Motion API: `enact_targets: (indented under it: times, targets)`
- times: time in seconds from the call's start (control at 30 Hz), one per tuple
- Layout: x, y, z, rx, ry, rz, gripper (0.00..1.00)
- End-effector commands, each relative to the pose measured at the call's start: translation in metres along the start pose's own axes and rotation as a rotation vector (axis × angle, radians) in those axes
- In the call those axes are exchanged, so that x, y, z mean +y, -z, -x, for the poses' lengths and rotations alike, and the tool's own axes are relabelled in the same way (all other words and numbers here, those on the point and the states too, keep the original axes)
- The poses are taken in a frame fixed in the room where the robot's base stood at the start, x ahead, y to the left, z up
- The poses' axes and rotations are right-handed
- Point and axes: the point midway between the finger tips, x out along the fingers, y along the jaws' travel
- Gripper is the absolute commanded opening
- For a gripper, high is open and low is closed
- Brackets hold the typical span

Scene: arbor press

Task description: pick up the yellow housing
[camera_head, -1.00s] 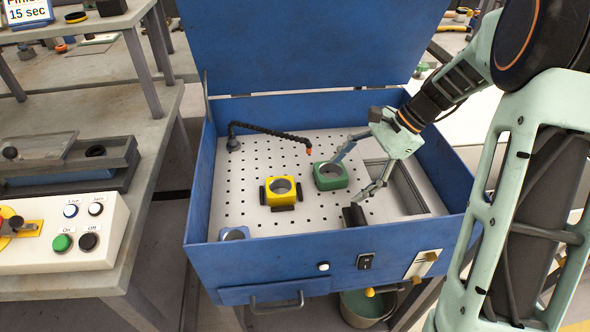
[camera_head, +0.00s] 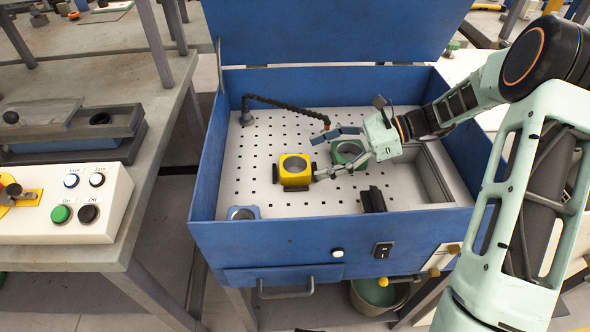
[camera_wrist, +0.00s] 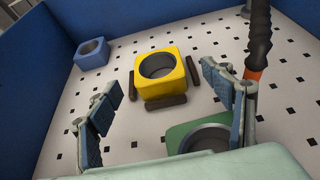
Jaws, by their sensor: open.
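The yellow housing (camera_head: 295,171), a square block with a round bore, sits on the perforated white plate inside the blue cabinet, with dark blocks beside it. It also shows in the wrist view (camera_wrist: 160,75), ahead of the fingers. My gripper (camera_head: 318,157) is open and empty, to the right of the yellow housing, its fingers pointing left at it. In the wrist view, my gripper (camera_wrist: 163,110) has its fingers spread wide, one towards each side of the housing. A green housing (camera_head: 349,153) is partly hidden under my gripper.
A blue housing (camera_head: 243,213) is at the plate's front left corner. A black hose with an orange tip (camera_head: 290,114) arches behind the yellow housing. A dark block (camera_head: 373,199) is at the front right. The cabinet's walls (camera_head: 330,228) enclose the plate.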

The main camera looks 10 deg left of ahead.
Motion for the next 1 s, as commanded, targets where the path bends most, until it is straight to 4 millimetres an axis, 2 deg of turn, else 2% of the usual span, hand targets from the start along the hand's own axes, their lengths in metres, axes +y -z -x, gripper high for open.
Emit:
enact_targets:
  times: [0.17, 0.4, 0.67, 1.0]
  targets:
    - [0.002, 0.0, -0.013, 0.0, -0.002, 0.0, 0.74]
    - [0.004, 0.0, -0.048, 0.001, -0.001, 0.0, 0.74]
    - [0.004, -0.001, -0.053, 0.002, 0.0, 0.0, 0.74]
    - [0.004, -0.001, -0.053, 0.001, 0.001, 0.0, 0.38]
